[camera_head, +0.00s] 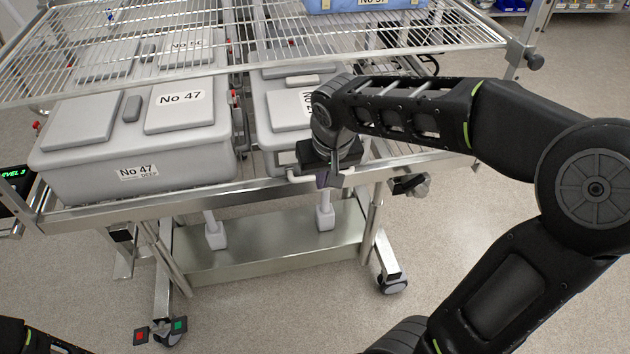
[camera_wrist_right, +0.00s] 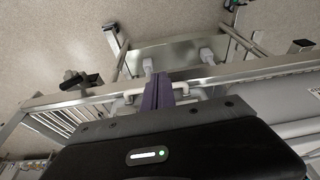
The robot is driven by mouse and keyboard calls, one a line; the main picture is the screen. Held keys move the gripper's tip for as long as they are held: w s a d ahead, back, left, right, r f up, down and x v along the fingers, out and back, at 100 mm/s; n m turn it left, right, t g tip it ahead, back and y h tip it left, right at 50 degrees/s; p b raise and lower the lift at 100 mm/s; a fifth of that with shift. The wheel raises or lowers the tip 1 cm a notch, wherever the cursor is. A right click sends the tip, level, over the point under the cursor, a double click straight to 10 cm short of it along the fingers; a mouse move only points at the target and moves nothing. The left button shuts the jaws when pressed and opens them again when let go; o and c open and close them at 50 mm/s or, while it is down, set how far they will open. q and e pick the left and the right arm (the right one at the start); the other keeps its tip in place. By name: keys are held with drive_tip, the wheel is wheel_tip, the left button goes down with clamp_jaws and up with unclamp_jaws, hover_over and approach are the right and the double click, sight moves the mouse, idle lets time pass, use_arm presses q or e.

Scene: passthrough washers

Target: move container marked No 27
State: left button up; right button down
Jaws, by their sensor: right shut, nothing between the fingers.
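A grey lidded container (camera_head: 284,112) stands on the rack shelf, partly behind my right arm. Its lid label starts with "No"; the number is hidden, so I cannot tell whether it is No 27. My right gripper (camera_head: 329,180) is at this container's front side, pointing down, its fingers shut and empty. In the right wrist view the purple fingers (camera_wrist_right: 158,93) are close to a white handle-like bar (camera_wrist_right: 194,93) at the shelf's front edge. I cannot tell whether they touch it. My left gripper is out of view.
A grey container marked No 47 (camera_head: 132,158) stands to the left on the same shelf (camera_head: 262,190). More grey containers are behind it. A wire shelf (camera_head: 250,50) overhangs them, with a blue container (camera_head: 345,5) on top. The floor (camera_head: 260,315) in front is clear.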

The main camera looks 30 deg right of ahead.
use_arm(q)
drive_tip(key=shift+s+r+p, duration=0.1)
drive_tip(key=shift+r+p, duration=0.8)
drive_tip(key=shift+p, duration=0.1)
use_arm(e)
drive_tip(key=w+d+f, duration=0.1)
drive_tip(key=w+f, duration=0.5)
drive_tip(key=f, duration=0.2)
drive_tip(key=shift+d, duration=0.4)
drive_tip(key=shift+w, duration=0.15)
